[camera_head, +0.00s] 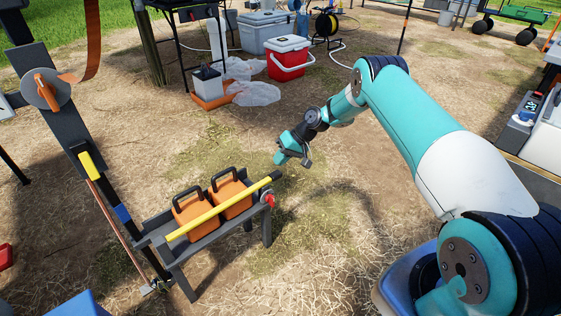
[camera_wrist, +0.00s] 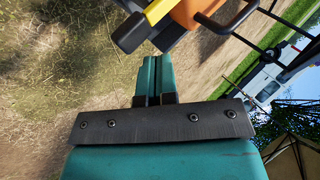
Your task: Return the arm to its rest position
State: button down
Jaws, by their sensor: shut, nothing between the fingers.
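My teal arm reaches in from the right in the head view and bends forward and down to the left. My gripper (camera_head: 281,157) hangs in the open air over the straw ground, just beyond the right end of a small grey stand. In the wrist view my gripper (camera_wrist: 154,60) shows its two teal fingers pressed together, with nothing between them. The fingers appear apart from the stand and its contents.
The grey stand (camera_head: 187,258) holds two orange cases (camera_head: 195,214) behind a yellow bar (camera_head: 222,208). A dark post (camera_head: 62,110) rises at left. A red and white cooler (camera_head: 290,58) stands behind. The ground around my gripper is clear.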

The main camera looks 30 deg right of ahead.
jog(key=d+f+p+v, duration=0.1)
jog(key=v, duration=0.8)
jog(key=shift+w+d, duration=0.15)
jog(key=shift+d, duration=0.4)
jog(key=s+a+r+n+g, duration=0.1)
jog(key=s+a+r, duration=0.2)
jog(key=a+r, duration=0.35)
jog(key=s+a+r+n+h, duration=0.1)
jog(key=s+a+r, duration=0.2)
jog(key=a+r, duration=0.35)
jog(key=s+a+r+n+g, duration=0.1)
jog(key=s+a+r, duration=0.35)
jog(key=r, duration=0.45)
jog(key=s+a+r+n+h, duration=0.1)
jog(key=s+a+r, duration=0.2)
jog(key=s, duration=0.3)
jog(key=s+a+r+n, duration=0.1)
jog(key=s+a+r, duration=0.2)
jog(key=s, duration=0.4)
jog(key=s+n+h, duration=0.1)
jog(key=s+n, duration=0.1)
jog(key=s, duration=1.4)
notch_tip(320, 180, up, 30)
jog(key=p, duration=2.9)
jog(key=shift+w+a, duration=0.15)
jog(key=shift+a, duration=0.2)
jog(key=shift+f, duration=0.1)
